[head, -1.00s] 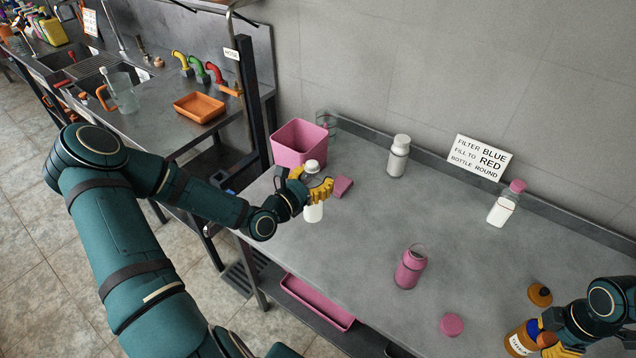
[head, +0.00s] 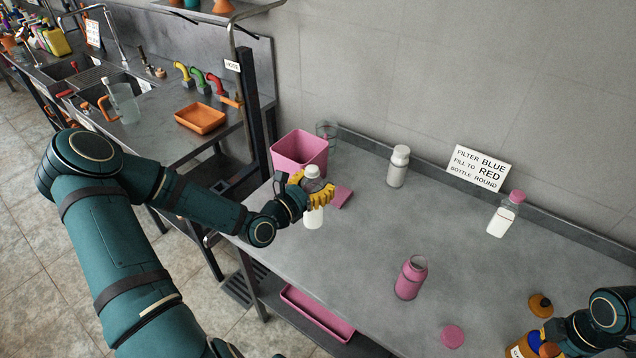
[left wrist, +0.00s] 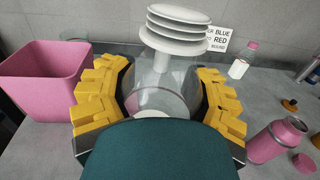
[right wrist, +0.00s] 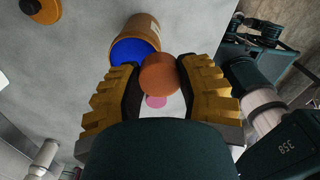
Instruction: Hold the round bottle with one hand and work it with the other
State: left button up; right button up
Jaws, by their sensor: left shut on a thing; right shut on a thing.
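A clear bottle with a white top and white contents (head: 314,218) stands upright at the table's left edge. My left gripper (head: 318,191) is shut around its upper part. In the left wrist view the clear bottle (left wrist: 150,84) is between the yellow fingers, its ribbed white top (left wrist: 178,28) above them. My right gripper (right wrist: 160,88) is at the lower right of the head view, shut on a small brown-orange round piece (right wrist: 159,74). Behind it is an orange jar (right wrist: 144,27) with a blue inside. The jar's label is partly cut off in the head view.
A white bottle (head: 397,168), pink-capped bottle (head: 503,215), open pink bottle (head: 410,277), pink lid (head: 453,336) and brown lid (head: 540,305) stand around.

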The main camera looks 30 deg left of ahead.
pick_arm(q)
jog(key=shift+c, duration=1)
jog(key=shift+f+b, duration=0.5)
pick_arm(e)
jog(key=a+m, duration=0.1)
jog(key=m, duration=0.2)
jog(key=a+m, duration=0.1)
jog(key=m, duration=0.1)
jog(key=shift+a+f, duration=0.25)
jog(key=shift+a, duration=0.05)
pick_arm(q)
jog(key=shift+f+b, duration=0.4)
pick_arm(e)
jog(key=a+m, duration=0.1)
jog(key=m, duration=0.1)
jog(key=a+m, duration=0.1)
jog(key=m, duration=0.1)
jog(key=shift+f, duration=0.15)
pick_arm(q)
jog(key=shift+f+b, duration=0.9)
pick_arm(e)
jog(key=a+m, duration=0.1)
jog(key=m, duration=0.3)
jog(key=a+m, duration=0.2)
jog(key=m, duration=0.1)
jog(key=a+m, duration=0.2)
jog(key=m, duration=0.2)
jog(key=shift+s+f+m, duration=0.15)
jog(key=shift+f+m, duration=0.15)
jog(key=shift+f, duration=0.05)
